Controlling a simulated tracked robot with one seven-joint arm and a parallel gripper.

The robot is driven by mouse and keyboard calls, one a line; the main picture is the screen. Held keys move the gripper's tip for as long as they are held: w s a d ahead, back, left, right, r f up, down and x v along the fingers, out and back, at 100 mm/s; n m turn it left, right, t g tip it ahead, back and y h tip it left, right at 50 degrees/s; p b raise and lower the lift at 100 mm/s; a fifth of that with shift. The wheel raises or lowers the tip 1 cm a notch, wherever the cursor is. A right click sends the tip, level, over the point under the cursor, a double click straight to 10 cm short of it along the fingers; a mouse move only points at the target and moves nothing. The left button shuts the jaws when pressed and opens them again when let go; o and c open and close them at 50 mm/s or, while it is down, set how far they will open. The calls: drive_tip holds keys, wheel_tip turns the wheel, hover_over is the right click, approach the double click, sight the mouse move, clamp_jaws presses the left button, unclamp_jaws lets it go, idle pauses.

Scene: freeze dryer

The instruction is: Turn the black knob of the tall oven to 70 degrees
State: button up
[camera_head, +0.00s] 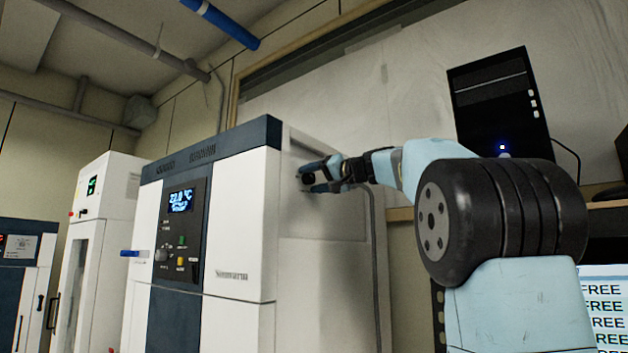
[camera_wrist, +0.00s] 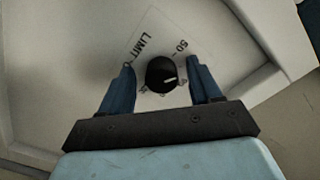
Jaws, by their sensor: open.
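The tall oven (camera_head: 238,235) is white with a dark panel and a lit display reading about 22.0 °C. My gripper (camera_head: 303,176) is at the upper part of the oven's right side wall in the head view. In the wrist view, the black knob (camera_wrist: 163,74) sits between the two blue fingers of my gripper (camera_wrist: 160,68). The fingers are open, with a gap on each side of the knob. A white pointer line on the knob points to the right. Around it is a printed scale with "LIMIT" and "50"; its lower part is partly hidden or too small to read.
A grey cable (camera_head: 374,250) hangs down the oven's side wall below my arm. A white cabinet (camera_head: 99,215) and a dark-fronted unit (camera_head: 22,270) stand to the left. A black computer tower (camera_head: 500,105) and a screen (camera_head: 604,300) are on the right.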

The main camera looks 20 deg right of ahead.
drive_tip(key=c, duration=1)
drive_tip(key=shift+m, duration=1.4)
drive_tip(key=shift+c, duration=0.2)
drive_tip(key=shift+f, duration=0.1)
drive_tip(key=o, duration=1)
drive_tip(key=shift+o, duration=0.2)
drive_tip(key=v, duration=1.4)
